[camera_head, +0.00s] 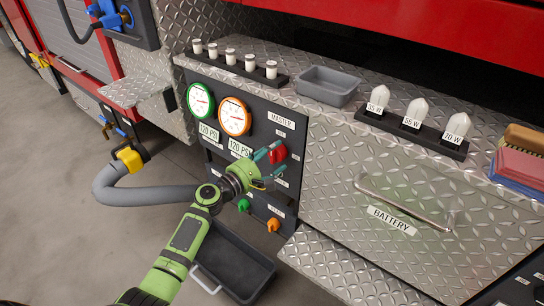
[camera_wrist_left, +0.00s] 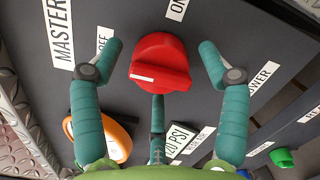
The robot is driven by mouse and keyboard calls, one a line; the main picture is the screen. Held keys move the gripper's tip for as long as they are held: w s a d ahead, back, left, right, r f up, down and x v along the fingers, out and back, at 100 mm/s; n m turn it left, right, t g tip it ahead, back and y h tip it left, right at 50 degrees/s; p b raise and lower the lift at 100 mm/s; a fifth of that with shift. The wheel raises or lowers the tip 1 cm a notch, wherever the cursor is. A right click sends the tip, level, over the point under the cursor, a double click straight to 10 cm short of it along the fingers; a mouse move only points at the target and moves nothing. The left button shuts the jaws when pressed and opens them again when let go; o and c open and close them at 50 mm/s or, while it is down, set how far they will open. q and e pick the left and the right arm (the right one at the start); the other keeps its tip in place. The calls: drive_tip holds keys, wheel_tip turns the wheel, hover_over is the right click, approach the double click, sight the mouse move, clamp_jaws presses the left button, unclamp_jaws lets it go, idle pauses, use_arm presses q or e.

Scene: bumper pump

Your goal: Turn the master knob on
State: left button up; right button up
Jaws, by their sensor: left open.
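The red master knob (camera_head: 278,153) sits on the dark panel below the MASTER label. In the left wrist view the knob (camera_wrist_left: 160,62) fills the upper middle, with a white mark on its left end. An ON label (camera_wrist_left: 177,9) is above it and an OFF label (camera_wrist_left: 103,38), partly hidden, is to its left. My left gripper (camera_head: 267,167) is open at the knob. In the wrist view its teal fingers (camera_wrist_left: 161,58) stand on both sides of the knob with gaps, and a third finger is below. My right gripper is not in view.
Two gauges, green-rimmed (camera_head: 200,101) and orange-rimmed (camera_head: 234,116), are left of the knob. Green (camera_head: 244,205) and orange (camera_head: 273,224) knobs sit lower. A dark tray (camera_head: 235,262) lies below. A BATTERY drawer handle (camera_head: 404,199) projects at right.

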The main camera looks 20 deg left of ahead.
use_arm(q)
drive_tip(key=shift+w, duration=0.1)
drive_tip(key=c, duration=1.2)
drive_tip(key=shift+o, duration=0.2)
